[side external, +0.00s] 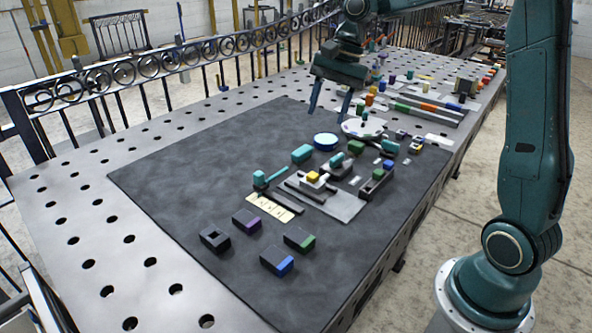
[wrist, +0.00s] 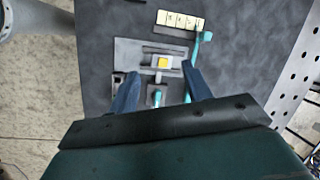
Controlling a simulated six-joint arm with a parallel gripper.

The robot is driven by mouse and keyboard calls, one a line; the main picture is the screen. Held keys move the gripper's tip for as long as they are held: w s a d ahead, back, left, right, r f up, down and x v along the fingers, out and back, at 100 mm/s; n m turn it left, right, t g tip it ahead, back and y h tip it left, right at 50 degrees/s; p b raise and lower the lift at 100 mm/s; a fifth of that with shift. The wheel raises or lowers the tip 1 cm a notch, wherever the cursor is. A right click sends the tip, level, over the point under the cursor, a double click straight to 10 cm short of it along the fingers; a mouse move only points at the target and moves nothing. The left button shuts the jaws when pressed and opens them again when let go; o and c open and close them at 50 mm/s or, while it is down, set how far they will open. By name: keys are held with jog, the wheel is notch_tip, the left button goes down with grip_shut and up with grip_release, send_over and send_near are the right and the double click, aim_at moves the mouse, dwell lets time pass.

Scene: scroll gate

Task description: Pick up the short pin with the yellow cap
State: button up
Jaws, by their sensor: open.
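A yellow cap (side external: 312,177) shows on a pale block on the light grey plate (side external: 345,204), near the middle of the dark mat. The pin shaft beneath the cap is hidden, so its length cannot be seen. In the wrist view the yellow cap (wrist: 162,63) appears between and just beyond my fingertips. My gripper (side external: 328,111) is open and empty, pointing down well above the mat. In the side view it hangs behind the cap, near the round blue-topped piece (side external: 326,141). The gripper also shows in the wrist view (wrist: 161,70).
A teal-handled lever (side external: 268,177) and a cream scale strip (side external: 274,207) lie left of the plate. Several dark blocks with coloured ends, one purple-ended (side external: 246,221), stand at the front. A turntable (side external: 364,128) and many coloured pieces crowd the back. The mat's left side (side external: 190,165) is clear.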

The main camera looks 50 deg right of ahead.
jog(key=w+d+f+m+g+y, duration=0.1)
jog(key=w+d+f+m, duration=0.3)
jog(key=d+f, duration=0.3)
jog(key=shift+d+m, duration=0.2)
jog(key=shift+m, duration=0.1)
jog(key=shift+f, duration=0.1)
send_over(315, 174)
jog(key=d, duration=0.3)
jog(key=shift+a+f, duration=0.2)
jog(key=shift+f, duration=3.65)
jog(key=shift+f, duration=0.1)
jog(key=x, duration=0.4)
jog(key=shift+w+a, duration=0.1)
jog(key=shift+a, duration=0.05)
jog(key=shift+a+f, duration=0.2)
jog(key=shift+f, duration=0.35)
grip_shut()
